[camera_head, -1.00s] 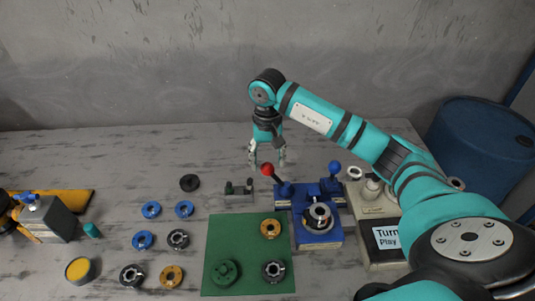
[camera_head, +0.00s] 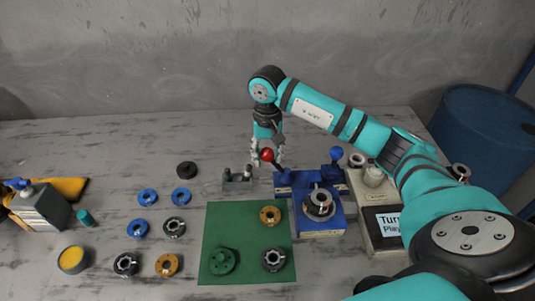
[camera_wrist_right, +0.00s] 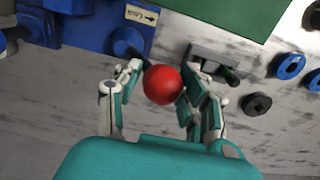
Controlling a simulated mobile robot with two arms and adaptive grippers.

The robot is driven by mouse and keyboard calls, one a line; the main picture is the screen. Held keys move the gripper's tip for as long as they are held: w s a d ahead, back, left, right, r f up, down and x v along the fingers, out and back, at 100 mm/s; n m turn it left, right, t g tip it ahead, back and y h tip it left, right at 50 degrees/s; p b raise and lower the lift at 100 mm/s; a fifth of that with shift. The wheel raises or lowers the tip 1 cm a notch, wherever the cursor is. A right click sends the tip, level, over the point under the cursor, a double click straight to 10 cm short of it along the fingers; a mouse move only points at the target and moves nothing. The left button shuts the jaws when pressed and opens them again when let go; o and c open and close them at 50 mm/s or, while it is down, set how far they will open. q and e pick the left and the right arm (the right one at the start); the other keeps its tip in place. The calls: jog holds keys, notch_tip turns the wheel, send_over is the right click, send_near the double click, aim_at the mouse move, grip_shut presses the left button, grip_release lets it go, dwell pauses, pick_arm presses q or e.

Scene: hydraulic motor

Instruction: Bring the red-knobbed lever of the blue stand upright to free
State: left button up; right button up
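The blue stand (camera_head: 316,222) sits right of the green mat, with a ringed metal part on top. Its red-knobbed lever leans up and left from the stand's back left corner, ending in the red knob (camera_head: 267,155). My right gripper (camera_head: 267,158) points down with its fingers apart on either side of the knob. A "Lock" label (camera_wrist_right: 141,15) with an arrow shows on the stand. My left gripper is out of view.
A blue-knobbed lever (camera_head: 336,155) stands at the stand's back right. A small dark fixture (camera_head: 238,178) is close left of the gripper. The green mat (camera_head: 216,230) carries several parts. A beige box (camera_head: 385,248) stands to the right, below my right arm.

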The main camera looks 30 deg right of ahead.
jog(key=shift+s+d+r, duration=0.25)
jog(key=shift+d+r, duration=0.1)
jog(key=shift+d, duration=0.05)
jog(key=shift+c, duration=0.4)
jog(key=shift+s+d, duration=0.15)
jog(key=shift+s+d+r, duration=0.2)
jog(key=shift+s+d, duration=0.15)
jog(key=shift+d, duration=0.25)
jog(key=shift+c, duration=0.2)
